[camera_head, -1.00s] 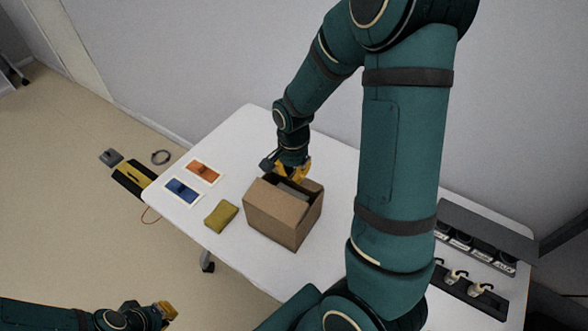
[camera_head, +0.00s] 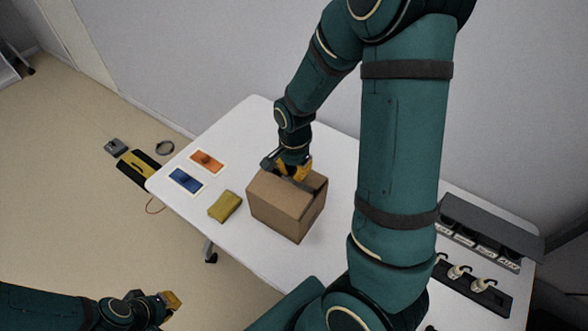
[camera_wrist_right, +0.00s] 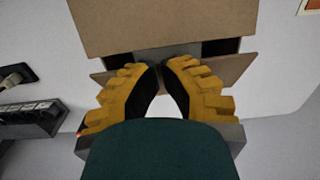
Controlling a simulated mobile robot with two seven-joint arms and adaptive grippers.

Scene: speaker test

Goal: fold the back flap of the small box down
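The small brown cardboard box (camera_head: 276,208) stands on the white table. Its top is mostly covered by brown cardboard, which also shows at the top of the right wrist view (camera_wrist_right: 165,25). The back flap (camera_wrist_right: 238,68) shows as a brown strip on both sides of my fingers, with narrow dark gaps and a grey surface between it and the front cardboard. My right gripper (camera_head: 297,172) is at the box's back edge; in the wrist view its yellow fingertips (camera_wrist_right: 160,66) are together over the strip, hiding its middle. My left gripper (camera_head: 172,300) is off the table, far from the box.
A yellow-green block (camera_head: 225,206) lies left of the box, near orange (camera_head: 206,161) and blue (camera_head: 185,180) cards. A dark rack (camera_head: 485,240) and a strip with white hooked items (camera_head: 470,279) are at the right. My right arm hides the table's middle.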

